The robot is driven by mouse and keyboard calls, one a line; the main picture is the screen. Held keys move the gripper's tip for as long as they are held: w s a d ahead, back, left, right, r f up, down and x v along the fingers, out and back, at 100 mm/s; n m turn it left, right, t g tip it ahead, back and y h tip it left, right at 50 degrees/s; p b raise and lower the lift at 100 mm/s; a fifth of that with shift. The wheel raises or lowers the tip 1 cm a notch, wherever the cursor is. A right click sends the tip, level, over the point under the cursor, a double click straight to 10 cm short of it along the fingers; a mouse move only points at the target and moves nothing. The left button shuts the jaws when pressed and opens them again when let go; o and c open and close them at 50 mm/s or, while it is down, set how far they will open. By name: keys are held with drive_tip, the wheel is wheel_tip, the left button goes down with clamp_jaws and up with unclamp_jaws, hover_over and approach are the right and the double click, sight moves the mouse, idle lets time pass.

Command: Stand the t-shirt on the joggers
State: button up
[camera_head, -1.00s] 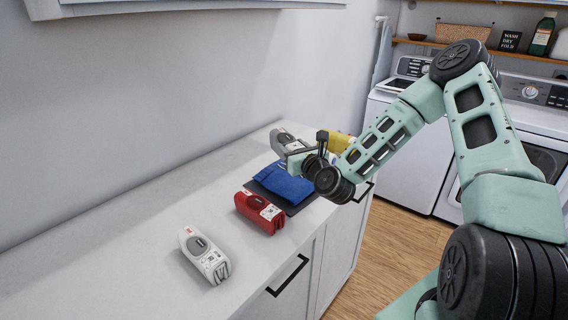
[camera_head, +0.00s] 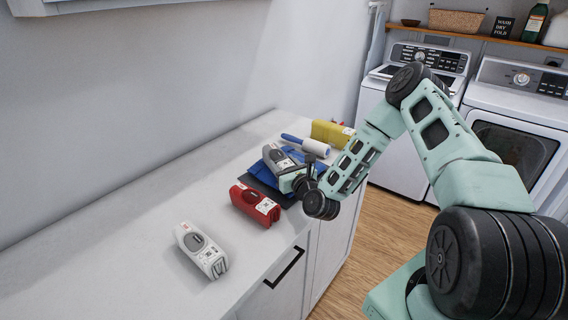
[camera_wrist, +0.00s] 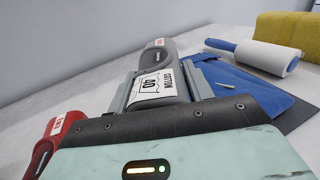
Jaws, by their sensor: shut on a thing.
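A blue folded garment (camera_head: 266,167) lies on a flat dark grey piece (camera_head: 270,188) on the counter. I take these for the t-shirt and the joggers. The blue one also shows in the wrist view (camera_wrist: 240,84), with the dark edge (camera_wrist: 297,116) below it. My gripper (camera_wrist: 166,88) is shut on a grey bottle-like case (camera_wrist: 158,56) with a white "COTTON 40" label. In the head view, the grey case (camera_head: 277,157) is over the blue garment. I cannot tell whether it touches the cloth.
A lint roller (camera_head: 308,144) with a blue handle and a yellow block (camera_head: 331,133) are behind the garments. The washer and dryer stand beyond. The counter's left side is clear.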

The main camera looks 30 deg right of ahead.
drive_tip(key=o, duration=1.1)
drive_tip(key=s+b, duration=0.1)
drive_tip(key=s, duration=0.2)
drive_tip(key=s+b, duration=0.1)
drive_tip(key=s, duration=0.3)
drive_tip(key=s+a+b, duration=0.1)
drive_tip(key=s, duration=0.3)
drive_tip(key=shift+s+f+b, duration=0.1)
drive_tip(key=shift+f+b, duration=0.05)
drive_tip(key=shift+b, duration=0.15)
drive_tip(key=shift+s, duration=0.4)
